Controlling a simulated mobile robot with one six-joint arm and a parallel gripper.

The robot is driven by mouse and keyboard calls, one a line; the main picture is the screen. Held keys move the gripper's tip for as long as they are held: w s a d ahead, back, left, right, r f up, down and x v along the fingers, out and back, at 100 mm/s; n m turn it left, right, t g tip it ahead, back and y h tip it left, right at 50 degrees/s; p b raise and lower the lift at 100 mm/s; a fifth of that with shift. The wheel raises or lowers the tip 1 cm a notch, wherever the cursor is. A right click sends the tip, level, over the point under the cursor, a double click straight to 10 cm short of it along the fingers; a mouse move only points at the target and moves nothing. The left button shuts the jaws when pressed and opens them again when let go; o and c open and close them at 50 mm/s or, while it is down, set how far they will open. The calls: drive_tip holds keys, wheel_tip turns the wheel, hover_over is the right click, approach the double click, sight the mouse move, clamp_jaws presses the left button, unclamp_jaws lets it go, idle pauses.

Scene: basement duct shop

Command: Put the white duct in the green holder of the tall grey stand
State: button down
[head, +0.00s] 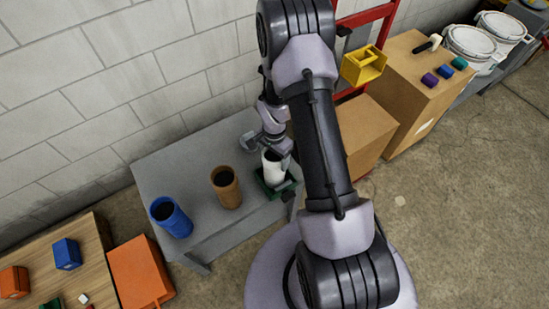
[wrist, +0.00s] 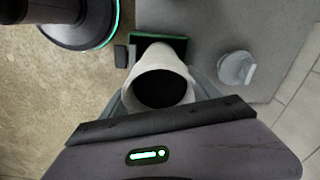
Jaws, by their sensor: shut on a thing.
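The white duct (head: 272,168) stands about upright at the right end of the grey stand (head: 200,243). In the head view its lower end is within the outline of the green holder (head: 264,188); I cannot tell whether it rests on the bottom. My gripper (head: 276,158) is shut on the duct, partly hidden by my arm. In the wrist view the duct's open round mouth (wrist: 160,88) faces the camera between my jaws (wrist: 163,96). Part of the dark green holder (wrist: 178,46) shows beyond it; the rest is hidden.
A brown duct (head: 226,188) and a blue duct (head: 171,218) stand on the same grey stand to the left. A yellow bin (head: 363,65) and cardboard boxes (head: 365,133) are to the right. A wooden table (head: 84,262) and orange box (head: 140,272) are at lower left.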

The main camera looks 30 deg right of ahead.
drive_tip(key=shift+c, duration=0.8)
unclamp_jaws()
drive_tip(key=shift+f, duration=0.15)
drive_tip(key=s+a+r+n+t+p, duration=0.1)
drive_tip(key=a+r+n+p, duration=0.15)
drive_tip(key=r, duration=1.25)
drive_tip(key=a+r+n+t+p, duration=0.1)
drive_tip(key=a+r+p, duration=0.15)
drive_tip(key=r, duration=1.25)
drive_tip(key=s+a+r+n+t+y, duration=0.1)
drive_tip(key=s+a+r+n+t, duration=0.1)
drive_tip(key=s+a+r, duration=0.3)
drive_tip(key=s+a+r+n+t+y, duration=0.1)
drive_tip(key=s+a+r+n, duration=0.3)
drive_tip(key=s+r, duration=0.5)
drive_tip(key=shift+s+a+r+t, duration=0.15)
drive_tip(key=shift+s+a+t, duration=0.25)
drive_tip(key=shift+s+a, duration=0.7)
drive_tip(key=shift+f+b, duration=0.45)
drive_tip(key=shift+b, duration=0.1)
